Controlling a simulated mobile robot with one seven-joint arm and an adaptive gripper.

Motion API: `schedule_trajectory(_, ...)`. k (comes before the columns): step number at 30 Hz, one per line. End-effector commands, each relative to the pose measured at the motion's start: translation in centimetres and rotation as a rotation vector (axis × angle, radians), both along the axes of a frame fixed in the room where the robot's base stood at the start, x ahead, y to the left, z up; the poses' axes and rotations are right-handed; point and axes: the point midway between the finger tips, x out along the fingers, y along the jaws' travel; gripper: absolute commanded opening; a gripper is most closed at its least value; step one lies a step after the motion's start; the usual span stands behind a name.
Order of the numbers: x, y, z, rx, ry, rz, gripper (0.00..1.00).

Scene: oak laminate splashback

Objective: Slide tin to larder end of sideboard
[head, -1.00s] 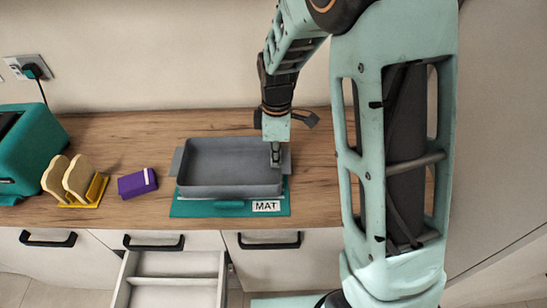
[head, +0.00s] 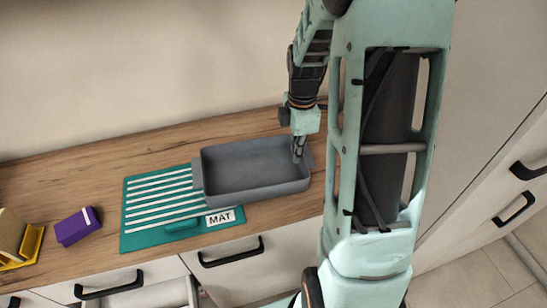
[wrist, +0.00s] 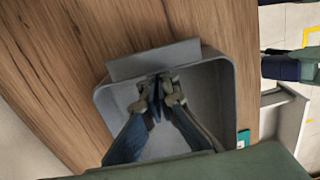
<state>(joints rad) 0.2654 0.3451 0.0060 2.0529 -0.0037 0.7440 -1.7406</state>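The grey rectangular tin (head: 255,188), with a flat tab at each end, stands on the wooden sideboard (head: 120,158). My gripper (head: 298,152) points down at the tin's right end. In the wrist view the fingertips (wrist: 159,93) are together inside the tin (wrist: 225,95), close to its end wall below the tab. They look shut with nothing between them; whether they touch the wall is unclear.
A purple box (head: 77,227) and a yellow toast rack (head: 22,250) stand left of the mat. A drawer (head: 155,295) is open below the front edge. A tall pale cabinet (head: 480,110) rises at the right. My arm hides the sideboard's right end.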

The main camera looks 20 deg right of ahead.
Motion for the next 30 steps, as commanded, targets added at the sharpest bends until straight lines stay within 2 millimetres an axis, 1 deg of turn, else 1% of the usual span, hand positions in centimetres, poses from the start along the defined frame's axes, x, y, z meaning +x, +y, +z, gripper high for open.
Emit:
schedule_trajectory(1,-0.1,-1.4,0.0,-0.001,-0.001,-0.008,0.00)
schedule_trajectory(8,-0.6,-6.8,0.0,0.000,0.000,-0.008,0.00)
schedule_trajectory(15,-1.1,-12.8,0.1,0.000,-0.001,-0.006,0.00)
schedule_trajectory(18,-1.3,-15.0,0.1,-0.001,-0.001,-0.006,0.00)
schedule_trajectory(21,-1.5,-16.6,0.1,-0.001,-0.001,-0.003,0.00)
schedule_trajectory(24,-1.5,-17.4,0.1,-0.001,-0.001,0.000,0.00)
schedule_trajectory(30,-1.5,-17.5,0.0,-0.001,-0.001,0.001,0.00)
